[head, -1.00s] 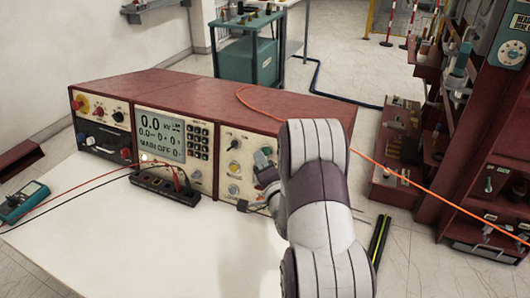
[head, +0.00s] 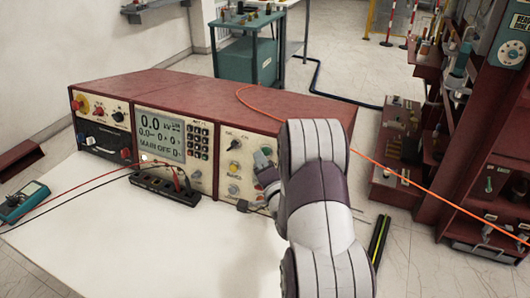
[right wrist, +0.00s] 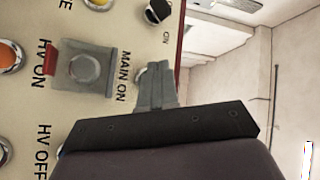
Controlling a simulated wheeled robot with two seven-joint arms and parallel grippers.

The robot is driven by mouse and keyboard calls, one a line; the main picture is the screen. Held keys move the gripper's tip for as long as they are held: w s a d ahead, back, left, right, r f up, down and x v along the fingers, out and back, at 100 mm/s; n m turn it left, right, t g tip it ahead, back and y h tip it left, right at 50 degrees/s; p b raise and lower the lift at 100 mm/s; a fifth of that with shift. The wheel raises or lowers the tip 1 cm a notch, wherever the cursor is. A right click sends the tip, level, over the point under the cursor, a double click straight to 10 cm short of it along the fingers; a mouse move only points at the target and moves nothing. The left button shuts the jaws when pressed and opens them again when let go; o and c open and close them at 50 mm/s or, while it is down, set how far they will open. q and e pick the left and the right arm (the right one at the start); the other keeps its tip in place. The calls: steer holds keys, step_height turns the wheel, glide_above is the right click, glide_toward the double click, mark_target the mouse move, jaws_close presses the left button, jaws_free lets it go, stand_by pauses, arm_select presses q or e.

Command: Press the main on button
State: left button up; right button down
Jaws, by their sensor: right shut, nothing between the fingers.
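The red-cased control unit (head: 215,95) stands on the white table, and its screen (head: 160,140) reads MAIN OFF. My right gripper (head: 264,172) is at the right part of its front panel, largely hidden by my arm in the head view. In the right wrist view my gripper's grey fingers (right wrist: 155,75) are shut and empty, tips beside the MAIN ON label (right wrist: 122,76). The main on button (right wrist: 142,75) is mostly hidden behind the fingertips. I cannot tell whether they touch it. My left gripper is not in view.
A grey square-framed button (right wrist: 84,69) sits by the HV ON label. A black terminal box (head: 165,184) with leads lies before the unit. An orange cable (head: 375,162) runs across at right. A multimeter (head: 24,201) is at far left. The front tabletop is clear.

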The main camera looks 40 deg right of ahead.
steer(key=shift+w+d+f, duration=0.1)
steer(key=shift+w+d, duration=0.1)
steer(key=shift+d, duration=0.15)
steer(key=shift+w+d+f+b, duration=0.1)
steer(key=shift+w+d+b, duration=0.1)
steer(key=shift+d+b, duration=0.15)
stand_by(0.9)
stand_by(0.3)
steer(key=shift+s+a+r, duration=0.2)
steer(key=shift+s+a, duration=0.2)
steer(key=shift+a, duration=0.3)
steer(key=shift+a, duration=0.1)
steer(key=shift+s+a+r+p, duration=0.25)
steer(key=shift+s+a, duration=0.15)
steer(key=shift+a, duration=0.3)
steer(key=shift+s+a+r+p, duration=0.1)
steer(key=shift+s+a+p, duration=0.2)
steer(key=shift+a, duration=0.4)
steer(key=shift+s+a+r+p, duration=0.2)
steer(key=shift+s+a, duration=0.25)
steer(key=shift+a, duration=0.25)
